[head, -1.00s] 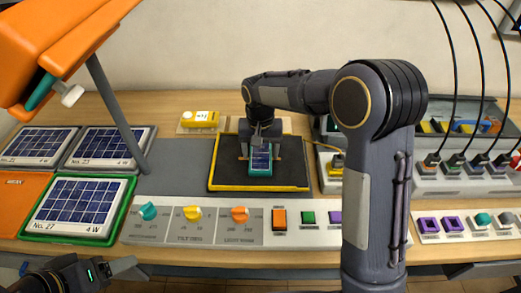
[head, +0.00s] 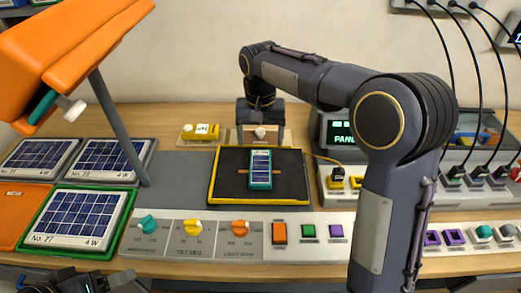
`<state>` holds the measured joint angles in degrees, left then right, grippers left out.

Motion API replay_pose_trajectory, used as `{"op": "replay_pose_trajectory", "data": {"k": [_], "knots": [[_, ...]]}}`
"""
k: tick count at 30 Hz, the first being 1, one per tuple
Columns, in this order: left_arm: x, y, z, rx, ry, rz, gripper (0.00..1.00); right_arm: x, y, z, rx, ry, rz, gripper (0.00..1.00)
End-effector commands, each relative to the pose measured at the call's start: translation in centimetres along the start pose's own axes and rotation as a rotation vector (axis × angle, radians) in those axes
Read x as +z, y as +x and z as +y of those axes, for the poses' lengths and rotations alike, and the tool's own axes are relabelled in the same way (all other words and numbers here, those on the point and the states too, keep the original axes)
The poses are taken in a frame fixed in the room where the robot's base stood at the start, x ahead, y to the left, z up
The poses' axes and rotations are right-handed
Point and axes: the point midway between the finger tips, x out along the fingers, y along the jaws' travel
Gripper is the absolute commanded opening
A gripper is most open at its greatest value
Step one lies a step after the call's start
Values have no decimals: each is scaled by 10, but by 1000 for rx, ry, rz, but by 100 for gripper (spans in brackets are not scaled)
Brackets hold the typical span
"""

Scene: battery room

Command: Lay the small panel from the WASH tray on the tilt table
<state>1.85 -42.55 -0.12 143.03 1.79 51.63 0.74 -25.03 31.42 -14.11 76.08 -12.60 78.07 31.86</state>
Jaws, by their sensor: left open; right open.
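The small panel (head: 260,160), dark blue cells in a teal frame, lies on the black, yellow-rimmed tilt table (head: 226,188), near its middle. My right gripper (head: 261,140) is open and empty, just behind and above the panel, apart from it. The orange WASH tray (head: 25,222) is at the left edge, partly cut off; its visible part is bare. My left gripper (head: 135,280) is at the bottom left edge, mostly cut off, open and away from the panel.
Larger panels lie in trays at left, including No. 27 (head: 75,217) in a green tray. A control strip with knobs and buttons (head: 190,240) runs along the front. An orange lamp head (head: 70,45) hangs upper left. My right arm hides part of the right side.

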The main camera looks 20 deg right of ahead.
Motion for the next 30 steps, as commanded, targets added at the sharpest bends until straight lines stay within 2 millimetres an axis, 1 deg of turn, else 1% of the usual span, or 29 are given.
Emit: {"op": "replay_pose_trajectory", "data": {"k": [1, 3, 10, 11, 14, 17, 20, 21, 23, 24, 26, 27, 30], "knots": [[0, 0, 0, 0, 0, 0, 65, 0, -7, 0, -1, -1, 3, 80], [0, -1, 0, 0, 0, 0, 65, 0, -13, 0, 0, -1, 1, 80], [0, -1, 0, 0, 0, 0, 65, 1, -19, 2, -5, -1, 0, 80], [0, -1, 0, 0, 0, 0, 65, 2, -20, 4, -11, -1, 0, 80], [0, -1, 0, 0, 0, 0, 65, 13, -26, 21, -56, -5, 3, 80], [0, -1, 0, 0, 0, 0, 65, 35, -35, 50, -134, -14, 18, 80], [0, -1, 0, 0, 0, 0, 65, 67, -40, 79, -223, -34, 51, 80], [0, -1, 0, 0, 0, 0, 65, 81, -42, 88, -257, -43, 70, 80], [0, -1, 0, 0, 0, 0, 65, 103, -42, 102, -301, -56, 102, 80], [0, -1, 0, 0, 0, 0, 65, 118, -41, 109, -327, -65, 126, 80], [0, -1, 0, 0, 0, 0, 65, 141, -38, 118, -362, -75, 166, 80], [0, -1, 0, 0, 0, 0, 65, 156, -35, 123, -381, -84, 194, 80], [0, -1, 0, 0, 0, 0, 65, 192, -23, 131, -415, -100, 267, 80]]}}
